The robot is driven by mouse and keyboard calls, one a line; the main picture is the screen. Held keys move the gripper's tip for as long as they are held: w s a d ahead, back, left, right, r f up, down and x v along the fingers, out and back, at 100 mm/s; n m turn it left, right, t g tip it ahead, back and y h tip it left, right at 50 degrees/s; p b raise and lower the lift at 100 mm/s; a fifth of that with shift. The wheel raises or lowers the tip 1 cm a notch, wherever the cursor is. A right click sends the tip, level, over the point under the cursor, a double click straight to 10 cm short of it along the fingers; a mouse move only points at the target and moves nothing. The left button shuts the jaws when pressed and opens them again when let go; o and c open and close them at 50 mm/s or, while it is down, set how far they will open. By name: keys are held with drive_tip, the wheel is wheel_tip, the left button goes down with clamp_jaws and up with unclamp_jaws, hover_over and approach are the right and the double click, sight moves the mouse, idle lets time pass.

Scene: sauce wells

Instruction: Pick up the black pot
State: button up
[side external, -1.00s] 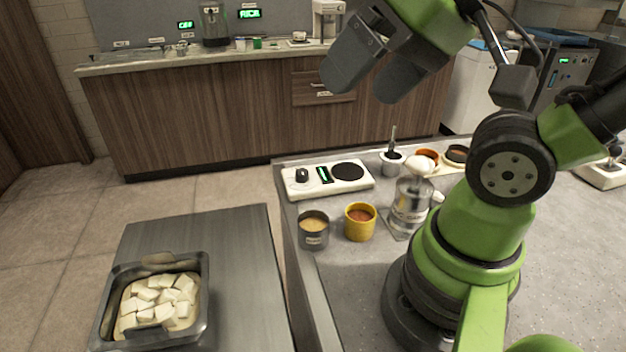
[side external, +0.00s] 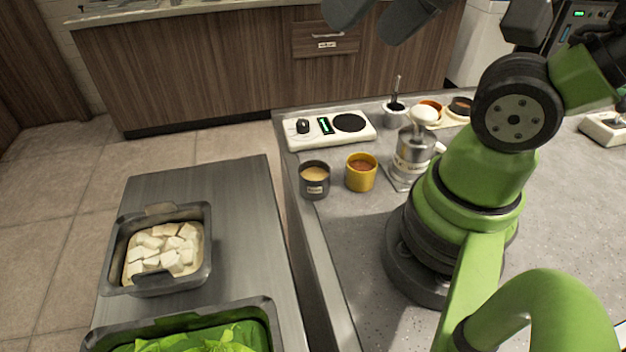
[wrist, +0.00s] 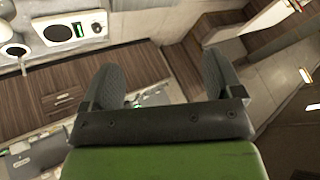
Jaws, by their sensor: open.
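A dark, nearly black pot (side external: 315,181) with tan sauce and a small label stands upright at the left side of the grey worktop. A yellow pot (side external: 361,173) with reddish-brown sauce stands just right of it. Another small dark pot (side external: 461,107) sits farther back, partly behind my arm. My gripper (side external: 375,16) is high above the worktop, cut off by the top edge of the side view. In the wrist view my gripper (wrist: 162,82) has its two fingers wide apart with nothing between them. No pot is clearly between the fingers.
A white hot plate (side external: 330,130) lies behind the pots. A metal dispenser (side external: 413,155) stands right of the yellow pot, near my arm. A grey pot with a spoon (side external: 395,115) is behind. A steel side table (side external: 245,215) holds trays of white cubes and green leaves.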

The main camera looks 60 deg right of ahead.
drive_tip(key=shift+o, duration=0.3)
drive_tip(key=w+d+f+m+g+h, duration=0.2)
drive_tip(key=w+d+f+g, duration=0.15)
drive_tip(key=w+f, duration=0.5)
drive_tip(key=f+g, duration=0.1)
drive_tip(key=f, duration=0.4)
drive_tip(key=d+f+m+g, duration=0.1)
drive_tip(key=f, duration=0.5)
drive_tip(key=f+g, duration=0.1)
drive_tip(key=f, duration=0.5)
drive_tip(key=shift+w+d+g, duration=0.15)
drive_tip(key=shift+w+g, duration=0.15)
drive_tip(key=shift+g, duration=0.05)
drive_tip(key=shift+w+d+f, duration=0.1)
drive_tip(key=shift+f, duration=0.8)
drive_tip(key=shift+w+d+f, duration=0.15)
drive_tip(key=shift+f, duration=0.8)
drive_tip(key=shift+w+d+f, duration=0.1)
drive_tip(key=shift+f, duration=0.8)
drive_tip(key=c, duration=1)
drive_tip(key=shift+c, duration=0.3)
